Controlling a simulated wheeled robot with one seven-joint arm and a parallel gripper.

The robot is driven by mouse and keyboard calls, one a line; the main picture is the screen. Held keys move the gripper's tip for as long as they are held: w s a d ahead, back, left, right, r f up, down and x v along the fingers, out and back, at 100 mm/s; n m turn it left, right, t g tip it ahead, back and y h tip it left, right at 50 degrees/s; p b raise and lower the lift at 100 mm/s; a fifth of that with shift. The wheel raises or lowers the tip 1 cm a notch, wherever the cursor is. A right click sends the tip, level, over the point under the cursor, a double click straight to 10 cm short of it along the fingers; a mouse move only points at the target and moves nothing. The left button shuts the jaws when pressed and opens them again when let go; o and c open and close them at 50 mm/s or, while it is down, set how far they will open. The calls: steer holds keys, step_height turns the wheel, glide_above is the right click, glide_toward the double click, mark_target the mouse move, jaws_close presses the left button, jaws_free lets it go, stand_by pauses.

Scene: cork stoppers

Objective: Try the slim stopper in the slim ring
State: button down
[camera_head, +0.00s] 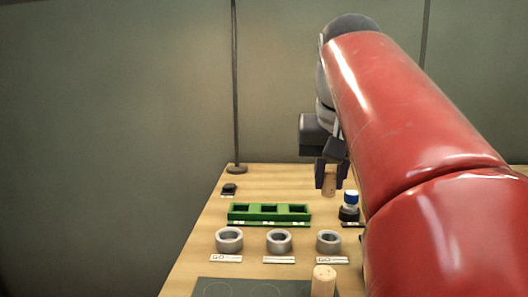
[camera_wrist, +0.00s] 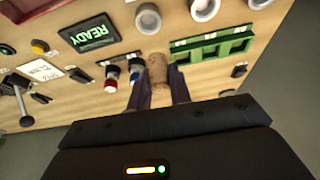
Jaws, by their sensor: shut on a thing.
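My gripper (camera_head: 331,178) is shut on a cork stopper (camera_head: 329,187), held upright above the back right of the table. In the wrist view the same stopper (camera_wrist: 157,68) sits between the two fingers of my gripper (camera_wrist: 158,88). Three grey rings stand in a row on the table: left (camera_head: 229,240), middle (camera_head: 278,242) and right (camera_head: 328,242). Each has a small label in front, too small to read fully, so I cannot tell which ring is the slim one. Another cork stopper (camera_head: 323,281) stands at the front, before the right ring.
A green rack (camera_head: 268,220) with three openings lies behind the rings. A blue-capped item (camera_head: 350,197) stands right of it; a red-based one (camera_wrist: 111,76) shows in the wrist view, near a READY screen (camera_wrist: 90,33). A thin pole (camera_head: 236,100) rises at the back left.

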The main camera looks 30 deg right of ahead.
mark_target(328, 232)
steer(key=shift+s+d+f, duration=0.2)
steer(key=shift+d+f, duration=0.2)
steer(key=shift+f, duration=0.85)
step_height(328, 232, down, 4)
steer(key=b, duration=0.4)
steer(key=shift+f, duration=0.25)
steer(key=shift+f+b, duration=0.35)
steer(key=shift+f, duration=0.25)
stand_by(0.7)
steer(key=c, duration=1.2)
jaws_free()
